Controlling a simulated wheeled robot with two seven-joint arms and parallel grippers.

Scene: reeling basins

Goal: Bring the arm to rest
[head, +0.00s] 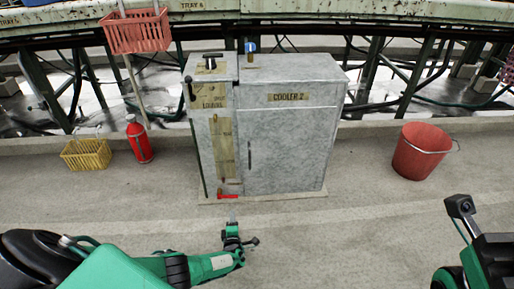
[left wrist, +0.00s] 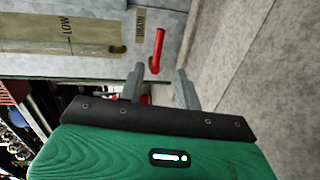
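My left gripper (head: 234,230) is low in front of the grey cooler (head: 290,125), above the concrete floor. In the left wrist view its two grey fingers (left wrist: 160,86) are apart, with nothing held between them. The red drain handle (head: 228,196) is at the cooler's foot. In the left wrist view this handle (left wrist: 157,50) lies just beyond the fingertips, apparently not touched. My right arm (head: 485,255) shows only in part at the lower right edge; whether its gripper is open or shut is unclear.
A red bucket (head: 422,152) stands to the right of the cooler. A red extinguisher-like bottle (head: 139,142) and a yellow basket (head: 86,156) stand to the left. A red basket (head: 137,32) hangs higher up. The floor between cooler and bucket is clear.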

